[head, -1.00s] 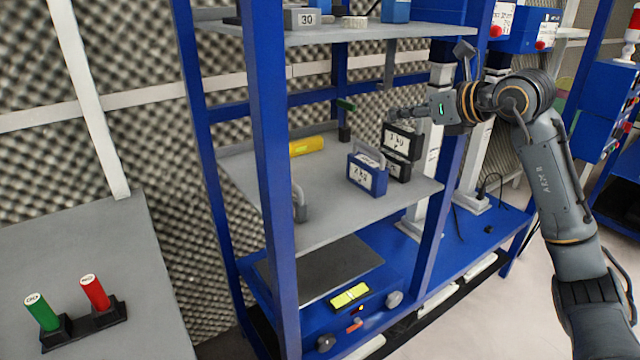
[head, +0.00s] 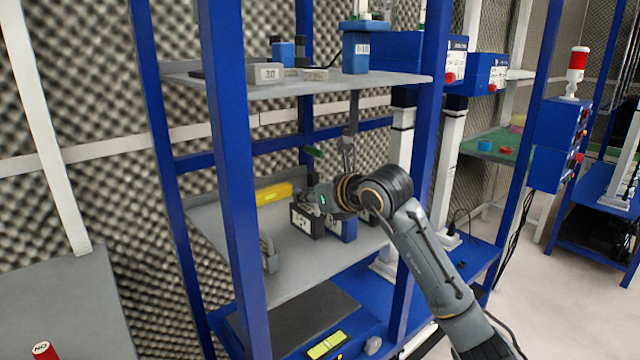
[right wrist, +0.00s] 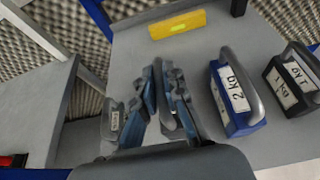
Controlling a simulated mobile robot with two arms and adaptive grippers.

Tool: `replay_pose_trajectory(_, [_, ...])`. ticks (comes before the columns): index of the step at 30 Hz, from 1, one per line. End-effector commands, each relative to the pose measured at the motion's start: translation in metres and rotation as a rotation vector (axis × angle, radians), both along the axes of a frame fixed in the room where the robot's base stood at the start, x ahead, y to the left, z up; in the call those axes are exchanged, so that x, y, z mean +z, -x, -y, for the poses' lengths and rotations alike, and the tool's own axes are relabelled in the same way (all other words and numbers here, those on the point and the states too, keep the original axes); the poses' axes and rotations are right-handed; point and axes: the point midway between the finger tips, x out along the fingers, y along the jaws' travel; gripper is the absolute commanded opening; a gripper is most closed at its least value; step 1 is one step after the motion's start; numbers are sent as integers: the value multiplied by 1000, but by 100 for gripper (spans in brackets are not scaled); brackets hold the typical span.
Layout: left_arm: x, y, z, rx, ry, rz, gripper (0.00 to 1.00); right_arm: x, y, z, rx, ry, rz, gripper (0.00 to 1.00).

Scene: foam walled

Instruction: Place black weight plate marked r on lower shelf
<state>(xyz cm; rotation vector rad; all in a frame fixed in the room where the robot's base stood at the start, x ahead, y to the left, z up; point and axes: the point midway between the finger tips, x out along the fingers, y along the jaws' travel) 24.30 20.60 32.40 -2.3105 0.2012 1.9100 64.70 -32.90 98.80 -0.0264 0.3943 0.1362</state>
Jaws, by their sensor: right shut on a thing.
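My right gripper (head: 308,200) is shut on the handle of a black weight (head: 305,222) with a white label, over the grey lower shelf (head: 285,280). I cannot tell whether the weight touches the shelf, and I cannot read an r on it. In the right wrist view the fingers (right wrist: 172,95) close around a grey handle, and the weight's body is mostly hidden. A blue 2 kg weight (head: 342,230) stands just right of it and also shows in the right wrist view (right wrist: 235,110). Another black weight (right wrist: 290,90), labelled 1 kg, stands farther right. My left gripper is out of view.
A yellow block (head: 273,193) lies at the shelf's back, and a grey handled weight (head: 268,262) stands near the left post (head: 235,200). The upper shelf (head: 300,90) hangs above. Bare shelf lies in front of the held weight.

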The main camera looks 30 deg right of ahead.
Motion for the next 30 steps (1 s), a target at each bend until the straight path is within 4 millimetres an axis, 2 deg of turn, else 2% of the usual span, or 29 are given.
replay_pose_trajectory(5, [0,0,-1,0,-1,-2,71,-3,-3,-5,0,0,9,0])
replay_pose_trajectory(13, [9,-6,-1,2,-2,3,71,-37,-5,-8,1,-1,8,0])
replay_pose_trajectory(20, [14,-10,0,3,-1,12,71,-38,-5,-8,0,1,10,0])
replay_pose_trajectory(21, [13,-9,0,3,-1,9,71,-42,-5,-8,0,1,-1,14])
replay_pose_trajectory(24, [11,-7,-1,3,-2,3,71,-42,-5,-8,0,1,0,33])
replay_pose_trajectory(30, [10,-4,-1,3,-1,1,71,-42,-5,-8,0,1,0,33])
